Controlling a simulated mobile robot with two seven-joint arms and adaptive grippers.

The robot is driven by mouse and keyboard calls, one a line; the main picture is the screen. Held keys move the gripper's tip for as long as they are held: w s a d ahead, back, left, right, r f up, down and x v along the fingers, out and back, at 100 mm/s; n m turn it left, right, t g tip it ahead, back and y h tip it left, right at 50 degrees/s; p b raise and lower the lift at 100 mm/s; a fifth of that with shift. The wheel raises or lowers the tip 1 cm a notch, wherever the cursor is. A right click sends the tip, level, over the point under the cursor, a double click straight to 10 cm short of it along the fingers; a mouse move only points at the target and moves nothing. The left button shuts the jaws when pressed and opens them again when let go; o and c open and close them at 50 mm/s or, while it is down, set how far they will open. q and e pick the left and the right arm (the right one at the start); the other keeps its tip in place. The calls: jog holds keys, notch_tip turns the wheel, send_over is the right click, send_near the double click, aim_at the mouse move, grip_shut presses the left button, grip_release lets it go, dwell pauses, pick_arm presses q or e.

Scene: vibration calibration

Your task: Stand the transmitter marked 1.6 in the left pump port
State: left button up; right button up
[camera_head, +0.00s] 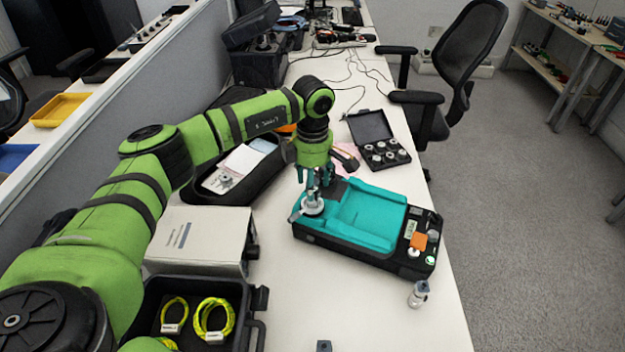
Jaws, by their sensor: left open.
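A teal and black device (365,215), which looks like the pump, lies on the white table. A pale round part (312,206) sits at its left end; I cannot tell whether it is a port or a transmitter. My left gripper (318,192) points down right above this part, fingers open. Whether the fingers touch it is hidden. A small grey and white cylinder (418,294) stands on the table in front of the device's right end. It may be a transmitter; no 1.6 mark is readable. My right gripper is not in view.
An open black case (372,128) with several small cylinders stands behind the device. A grey box (200,237) and a black case with yellow cables (259,300) are at left. An open black bag (262,180) lies behind the box. The table's front middle is mostly clear.

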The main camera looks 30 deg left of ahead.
pick_arm(q)
notch_tip(320, 180, up, 12)
dwell(0.6)
